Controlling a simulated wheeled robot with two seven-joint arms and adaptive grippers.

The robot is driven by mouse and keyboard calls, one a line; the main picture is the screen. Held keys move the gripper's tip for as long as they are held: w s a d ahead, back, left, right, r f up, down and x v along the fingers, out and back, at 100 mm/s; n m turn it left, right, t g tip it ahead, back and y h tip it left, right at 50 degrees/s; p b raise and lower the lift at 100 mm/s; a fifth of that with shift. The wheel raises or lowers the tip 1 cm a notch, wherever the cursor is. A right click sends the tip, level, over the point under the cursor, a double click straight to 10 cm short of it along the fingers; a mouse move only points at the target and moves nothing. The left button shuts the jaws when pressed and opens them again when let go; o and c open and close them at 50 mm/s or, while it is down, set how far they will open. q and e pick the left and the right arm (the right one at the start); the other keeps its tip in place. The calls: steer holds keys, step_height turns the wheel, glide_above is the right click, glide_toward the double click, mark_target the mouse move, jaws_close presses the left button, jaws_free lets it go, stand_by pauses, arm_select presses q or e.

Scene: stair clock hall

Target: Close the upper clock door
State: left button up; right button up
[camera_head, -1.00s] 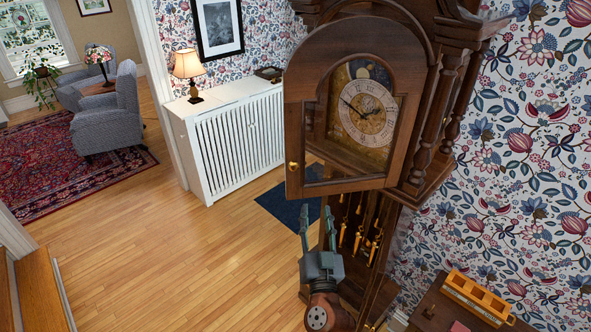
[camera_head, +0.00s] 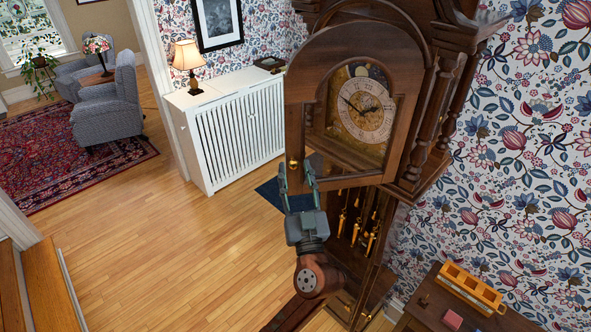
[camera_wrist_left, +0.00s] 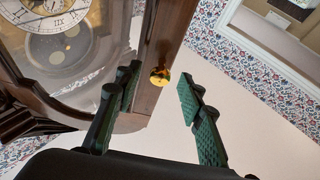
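The tall wooden clock stands right of centre. Its upper clock door (camera_head: 305,105) has an arched wooden frame and a glass pane, and appears ajar, standing out from the clock case (camera_head: 427,110). The dial (camera_head: 367,110) shows through the pane. A round brass knob (camera_head: 293,163) sits low on the door's left edge. My left gripper (camera_head: 297,172) is open just below and around the knob. In the left wrist view the knob (camera_wrist_left: 160,76) appears between the spread fingers (camera_wrist_left: 156,88); I cannot tell whether either finger touches it. My right gripper is not in view.
Gold weights (camera_head: 357,228) hang in the lower clock case. A small table (camera_head: 425,306) with an orange holder (camera_head: 472,288) stands at the lower right. A white radiator cover (camera_head: 235,130) with a lamp (camera_head: 188,62) is behind. Wood floor at left is clear.

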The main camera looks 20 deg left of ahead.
arm_select(q)
steer(key=shift+c, duration=0.4)
jaws_close()
stand_by(0.4)
